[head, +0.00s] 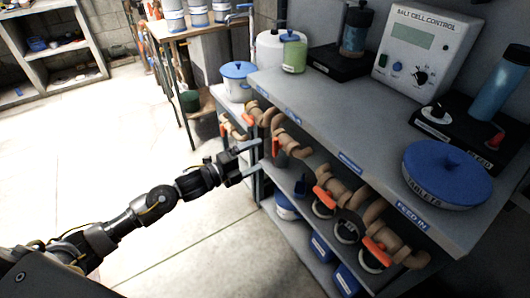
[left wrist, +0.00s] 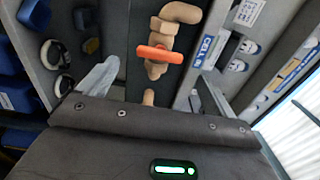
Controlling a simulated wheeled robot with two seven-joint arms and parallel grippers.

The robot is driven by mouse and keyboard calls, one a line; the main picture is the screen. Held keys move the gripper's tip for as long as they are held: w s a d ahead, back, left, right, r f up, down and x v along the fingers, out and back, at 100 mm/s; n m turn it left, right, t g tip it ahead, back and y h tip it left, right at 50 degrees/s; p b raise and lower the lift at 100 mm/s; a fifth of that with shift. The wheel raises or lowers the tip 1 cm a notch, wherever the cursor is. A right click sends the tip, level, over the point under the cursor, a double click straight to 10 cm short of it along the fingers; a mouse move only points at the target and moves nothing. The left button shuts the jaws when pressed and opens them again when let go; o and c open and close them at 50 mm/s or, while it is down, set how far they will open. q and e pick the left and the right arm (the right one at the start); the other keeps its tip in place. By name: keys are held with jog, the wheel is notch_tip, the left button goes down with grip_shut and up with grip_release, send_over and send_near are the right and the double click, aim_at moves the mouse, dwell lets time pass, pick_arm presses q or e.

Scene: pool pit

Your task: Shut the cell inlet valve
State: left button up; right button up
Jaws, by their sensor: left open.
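In the left wrist view, a tan pipe valve (left wrist: 162,30) has an orange lever (left wrist: 160,54) lying across the pipe. A label beside it starts with "CELL" (left wrist: 207,46); the rest is hard to read. In the head view, an orange lever (head: 275,146) hangs under the shelf edge just beyond my left gripper (head: 255,158); it is probably the same one. My left gripper is open and empty, its fingers pointing at the valve row and apart from the lever. My right gripper is out of view.
More tan valves with orange levers line the shelf front, one by the "FEED IN" label (head: 411,215). Above stand a salt cell control box (head: 425,45) and a blue-lidded tablets tub (head: 447,172). A lower shelf (head: 290,180) is close by. The floor (head: 150,130) at left is clear.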

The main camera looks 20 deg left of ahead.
pick_arm(q)
jog(key=v, duration=0.5)
jog(key=shift+s, duration=0.1)
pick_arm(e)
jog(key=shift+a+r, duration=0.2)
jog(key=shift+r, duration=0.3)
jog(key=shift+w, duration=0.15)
